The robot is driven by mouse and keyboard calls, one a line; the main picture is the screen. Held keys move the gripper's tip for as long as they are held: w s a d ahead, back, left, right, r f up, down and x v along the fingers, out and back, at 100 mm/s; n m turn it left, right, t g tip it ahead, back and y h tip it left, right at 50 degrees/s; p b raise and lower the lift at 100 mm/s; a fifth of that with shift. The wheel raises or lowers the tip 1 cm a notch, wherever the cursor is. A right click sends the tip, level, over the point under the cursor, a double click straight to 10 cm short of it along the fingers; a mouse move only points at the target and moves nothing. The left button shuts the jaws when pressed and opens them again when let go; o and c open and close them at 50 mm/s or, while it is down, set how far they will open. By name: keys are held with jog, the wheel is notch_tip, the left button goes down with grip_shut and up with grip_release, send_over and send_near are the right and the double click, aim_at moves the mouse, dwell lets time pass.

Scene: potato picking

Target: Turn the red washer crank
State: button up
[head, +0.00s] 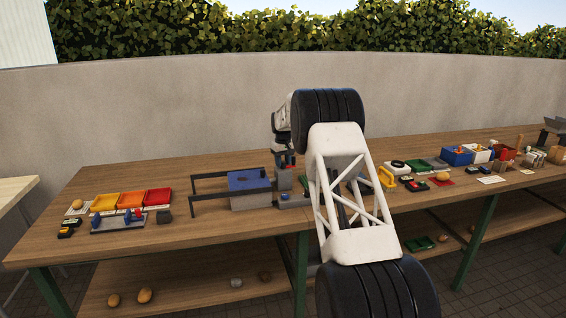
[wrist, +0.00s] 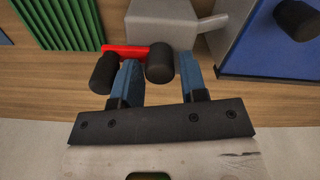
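The red washer crank (wrist: 125,51) is a short red bar beside a grey block with a spout (wrist: 165,22) in the wrist view. A black cylinder (wrist: 104,73) sits at its left end and another black cylinder (wrist: 159,63) at its right end. My gripper (wrist: 160,78) has its two blue fingers apart, one on each side of the right black cylinder. Narrow gaps seem to show there, and I cannot tell whether either finger touches it. In the head view my gripper (head: 287,158) is low over the grey washer stand (head: 284,182), and the crank is mostly hidden.
A blue-topped tub (head: 250,183) with dark rails stands left of the washer stand. A green ribbed tray (wrist: 60,22) lies left of the crank in the wrist view. Coloured trays (head: 131,199) stand farther left on the wooden table (head: 200,229). My arm hides part of the table.

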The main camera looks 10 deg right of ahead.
aim_at(283, 162)
jog(key=shift+r, duration=3.9)
jog(key=shift+s+r, duration=0.1)
jog(key=shift+s+a+r, duration=0.1)
jog(key=shift+s+r, duration=0.1)
jog(key=s+a+r+m, duration=0.15)
jog(key=s+r, duration=0.45)
jog(key=s, duration=0.7)
jog(key=s+a+r+t, duration=0.1)
jog(key=s+a+r, duration=0.35)
jog(key=s, duration=0.85)
jog(key=s+a+r, duration=0.1)
jog(key=s+r, duration=0.7)
jog(key=s, duration=0.5)
jog(key=s+a+f, duration=0.1)
jog(key=s+f, duration=0.3)
jog(key=s, duration=1)
jog(key=s+a+f+m+t, duration=0.1)
jog(key=s+f, duration=0.3)
jog(key=s, duration=0.9)
jog(key=s+a+f, duration=0.2)
jog(key=s+f, duration=0.2)
jog(key=s, duration=1)
jog(key=shift+s+m+t, duration=0.3)
jog(key=shift+m, duration=0.05)
